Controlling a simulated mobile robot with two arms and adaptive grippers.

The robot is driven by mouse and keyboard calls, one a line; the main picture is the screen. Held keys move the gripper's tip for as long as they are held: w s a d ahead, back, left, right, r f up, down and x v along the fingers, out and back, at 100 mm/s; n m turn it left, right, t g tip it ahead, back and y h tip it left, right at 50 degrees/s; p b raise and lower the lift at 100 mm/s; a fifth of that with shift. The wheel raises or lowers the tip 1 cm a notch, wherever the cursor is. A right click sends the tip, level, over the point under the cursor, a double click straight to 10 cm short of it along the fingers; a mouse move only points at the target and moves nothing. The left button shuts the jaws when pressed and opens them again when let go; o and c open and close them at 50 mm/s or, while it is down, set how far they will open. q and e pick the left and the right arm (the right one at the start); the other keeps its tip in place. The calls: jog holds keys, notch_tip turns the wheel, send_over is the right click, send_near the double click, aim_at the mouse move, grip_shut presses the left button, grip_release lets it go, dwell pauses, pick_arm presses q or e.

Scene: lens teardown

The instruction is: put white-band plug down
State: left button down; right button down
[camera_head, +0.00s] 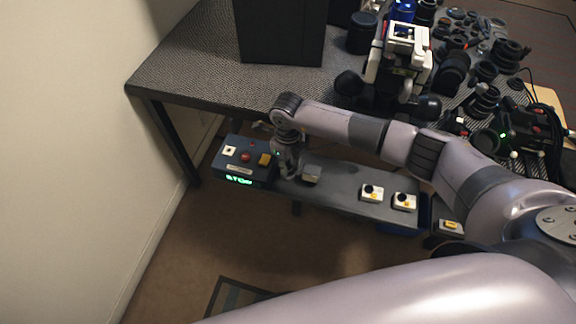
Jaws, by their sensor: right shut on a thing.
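My right gripper (289,168) is over the left part of a low grey bench (335,190), pointing down beside a control box. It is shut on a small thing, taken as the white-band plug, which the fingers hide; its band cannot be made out. My left gripper is not in view.
The control box (240,168) has a green display and red and yellow buttons. Two white blocks with dark tops (371,193) (404,201) stand further right on the bench. A dark table (200,62) behind carries many lens parts and a white-and-black device (398,62).

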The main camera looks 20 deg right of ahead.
jog(key=shift+f, duration=0.6)
jog(key=shift+f+b, duration=0.3)
jog(key=shift+b, duration=0.05)
jog(key=shift+s+f, duration=0.2)
jog(key=c, duration=1.6)
grip_release()
jog(key=shift+s+f, duration=0.1)
jog(key=shift+f, duration=0.05)
jog(key=shift+o, duration=0.8)
jog(key=shift+f, duration=0.15)
